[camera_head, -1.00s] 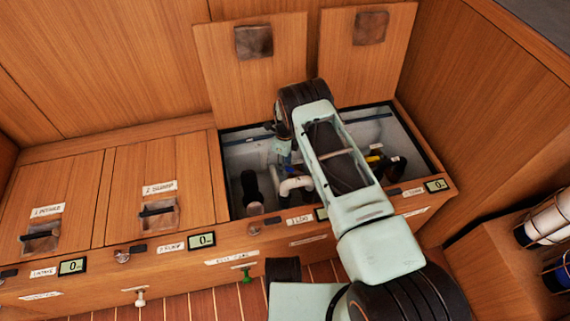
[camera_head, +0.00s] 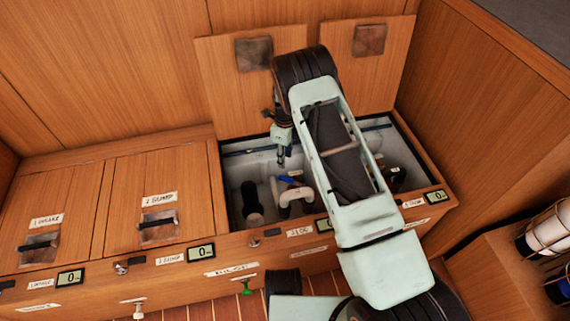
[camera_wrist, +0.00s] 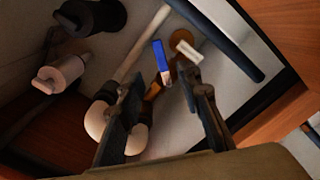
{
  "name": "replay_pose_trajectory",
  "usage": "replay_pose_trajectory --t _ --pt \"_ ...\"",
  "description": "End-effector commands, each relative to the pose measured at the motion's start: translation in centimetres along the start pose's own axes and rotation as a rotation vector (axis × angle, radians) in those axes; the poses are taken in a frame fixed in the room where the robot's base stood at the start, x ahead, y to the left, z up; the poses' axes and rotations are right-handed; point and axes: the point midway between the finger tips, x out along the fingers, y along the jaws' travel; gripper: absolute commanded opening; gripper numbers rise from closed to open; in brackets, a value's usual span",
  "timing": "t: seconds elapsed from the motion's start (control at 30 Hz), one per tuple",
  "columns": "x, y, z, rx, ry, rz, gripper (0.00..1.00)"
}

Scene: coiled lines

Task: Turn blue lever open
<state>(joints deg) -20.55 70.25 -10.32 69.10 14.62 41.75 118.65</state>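The blue lever (camera_head: 287,181) is in the open bilge compartment beside the bent white pipe. In the wrist view the blue lever (camera_wrist: 161,58) is beyond my fingertips, roughly in line with the gap between them. My gripper (camera_head: 281,160) points down into the compartment, just above the lever in the head view. In the wrist view my gripper (camera_wrist: 166,92) has its two dark fingers spread with nothing held between them. I see no contact with the lever. My arm hides the right part of the compartment.
The white pipe (camera_head: 274,190) and a black cylinder (camera_head: 250,197) stand close by on the left. A white tag (camera_wrist: 188,51) is beside the lever. Two raised wooden hatch lids (camera_head: 225,75) stand behind the opening. Closed hatches (camera_head: 130,190) lie to the left.

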Motion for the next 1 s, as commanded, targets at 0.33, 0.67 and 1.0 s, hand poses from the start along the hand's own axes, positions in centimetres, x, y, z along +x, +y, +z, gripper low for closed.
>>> replay_pose_trajectory --t 0.33,0.67,1.0 --pt "-0.9 0.1 0.0 0.0 0.0 0.001 0.32" --pt "-0.5 1.3 2.8 0.099 -0.108 0.011 0.02" --pt "-0.2 2.9 9.2 0.586 -0.391 -0.006 0.0"
